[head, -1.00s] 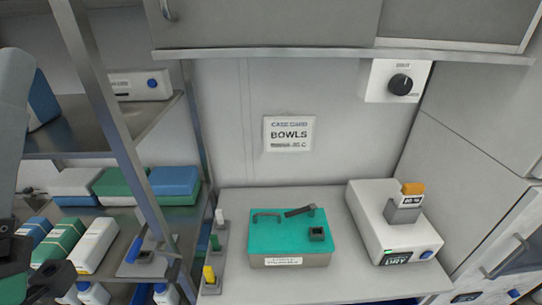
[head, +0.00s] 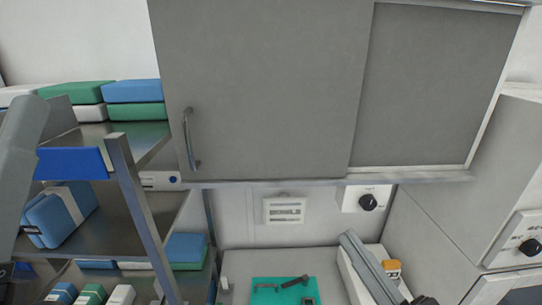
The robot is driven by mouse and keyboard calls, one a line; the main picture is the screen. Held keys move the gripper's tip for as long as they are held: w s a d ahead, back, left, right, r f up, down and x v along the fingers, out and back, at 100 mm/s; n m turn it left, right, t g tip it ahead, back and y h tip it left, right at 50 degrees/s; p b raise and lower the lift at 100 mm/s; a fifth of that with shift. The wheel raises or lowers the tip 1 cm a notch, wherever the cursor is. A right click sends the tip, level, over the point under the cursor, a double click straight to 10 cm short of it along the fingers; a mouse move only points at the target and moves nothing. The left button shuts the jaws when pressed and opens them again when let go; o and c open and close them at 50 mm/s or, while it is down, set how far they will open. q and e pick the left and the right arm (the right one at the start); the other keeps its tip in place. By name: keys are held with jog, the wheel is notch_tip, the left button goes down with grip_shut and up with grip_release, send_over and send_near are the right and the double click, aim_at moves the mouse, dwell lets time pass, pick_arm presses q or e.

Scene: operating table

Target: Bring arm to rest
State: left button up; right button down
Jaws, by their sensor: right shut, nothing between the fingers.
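My right arm comes up at the bottom right, in front of the white device on the counter. My right gripper (head: 422,300) is a small dark shape at the bottom edge, largely cut off, shut and empty. My left arm's grey link stands at the left edge in front of the shelves. My left gripper is out of the picture.
The white device with an orange part (head: 391,266) is partly hidden. A metal shelf rack (head: 138,200) with boxes stands left. A grey cabinet (head: 265,90) hangs above.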

jog(key=s+d+r+m+t+p, duration=0.1)
jog(key=s+r+t+p, duration=0.2)
jog(key=r, duration=1)
jog(key=s+r+t+p, duration=0.15)
jog(key=r+p, duration=0.25)
jog(key=r, duration=0.8)
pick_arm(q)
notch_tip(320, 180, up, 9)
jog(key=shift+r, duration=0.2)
pick_arm(e)
jog(key=s+d+r+m+t+h, duration=0.3)
jog(key=d+m+h, duration=0.2)
jog(key=m+h, duration=0.4)
jog(key=shift+s+d+r+m, duration=0.2)
jog(key=shift+d+r+m, duration=0.15)
jog(key=shift+r+m, duration=0.05)
